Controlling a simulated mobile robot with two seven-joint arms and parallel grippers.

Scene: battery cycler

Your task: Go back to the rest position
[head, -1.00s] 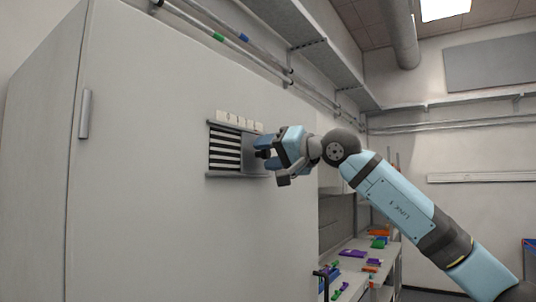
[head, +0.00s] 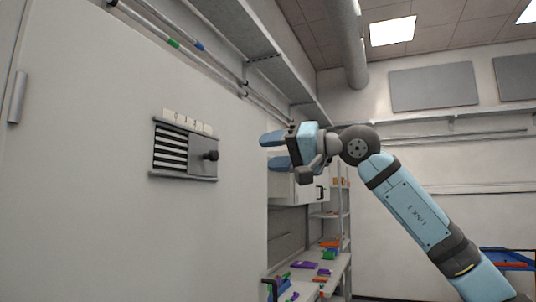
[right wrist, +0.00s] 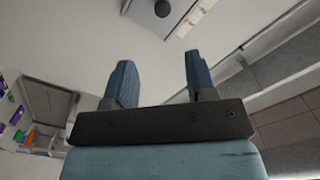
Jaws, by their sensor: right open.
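My right gripper (head: 273,151) is open and empty in the head view. It is in the air to the right of the panel on the large white cabinet (head: 80,220), clear of it. Its two blue fingers also show apart in the right wrist view (right wrist: 160,80). The panel has a grey sliding cover (head: 203,168) with a dark round knob (head: 211,156), and black and white slats (head: 171,148) show to the left of the cover. The knob also shows at the top of the right wrist view (right wrist: 162,8). My left gripper is not in view.
A bench (head: 325,275) with several coloured parts stands beyond the cabinet at lower right. Metal pipes (head: 175,35) and a grey shelf (head: 235,30) run above the panel. A blue rack (head: 505,258) is at the far right. Space around my right gripper looks free.

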